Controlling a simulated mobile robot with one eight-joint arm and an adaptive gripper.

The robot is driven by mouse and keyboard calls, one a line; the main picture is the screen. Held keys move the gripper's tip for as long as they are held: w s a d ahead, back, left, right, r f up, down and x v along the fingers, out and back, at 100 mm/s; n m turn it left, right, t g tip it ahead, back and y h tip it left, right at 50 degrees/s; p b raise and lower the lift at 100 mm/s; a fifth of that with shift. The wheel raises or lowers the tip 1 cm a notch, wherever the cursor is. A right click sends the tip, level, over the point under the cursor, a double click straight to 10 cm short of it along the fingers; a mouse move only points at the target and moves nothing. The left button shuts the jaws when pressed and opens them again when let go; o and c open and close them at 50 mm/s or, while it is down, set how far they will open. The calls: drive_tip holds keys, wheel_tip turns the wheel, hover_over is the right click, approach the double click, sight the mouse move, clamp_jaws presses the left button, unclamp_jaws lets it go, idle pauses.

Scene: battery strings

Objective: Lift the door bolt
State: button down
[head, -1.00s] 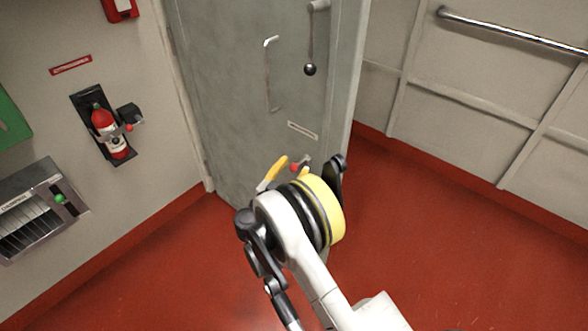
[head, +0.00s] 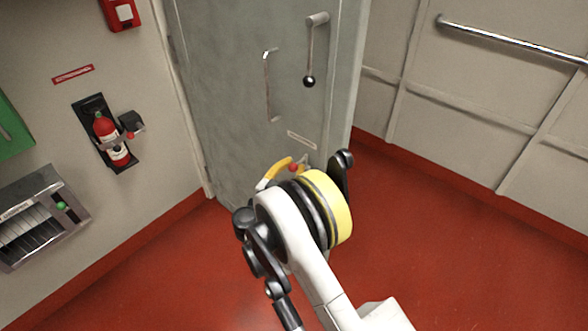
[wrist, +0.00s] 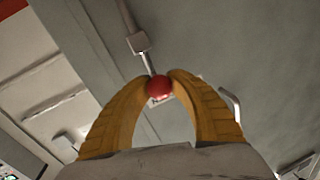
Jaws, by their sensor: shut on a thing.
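The door bolt shows as a small red ball knob (wrist: 159,87), which sits between my two yellow fingertips in the wrist view. A thin rod runs from the knob toward a grey block on the door. My gripper (wrist: 160,77) is shut on the knob, with a fingertip on each side. In the head view the red knob (head: 293,167) is low on the grey door (head: 225,90), just below a small white label. My wrist hides the lower part of the bolt there.
On the door are a bar handle (head: 267,85) and a lever with a black ball (head: 309,81). A fire extinguisher (head: 110,137) and a grey panel (head: 38,218) are on the left wall. A handrail (head: 510,40) runs along the right wall. The red floor is clear.

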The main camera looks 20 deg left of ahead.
drive_tip(key=c, duration=1.1)
unclamp_jaws()
drive_tip(key=shift+s+r, duration=0.15)
drive_tip(key=shift+r, duration=0.15)
drive_tip(key=shift+c, duration=0.2)
drive_tip(key=shift+f, duration=0.1)
drive_tip(key=s+a, duration=0.2)
drive_tip(key=s, duration=0.9)
drive_tip(key=shift+s+a, duration=0.2)
drive_tip(key=shift+s, duration=0.15)
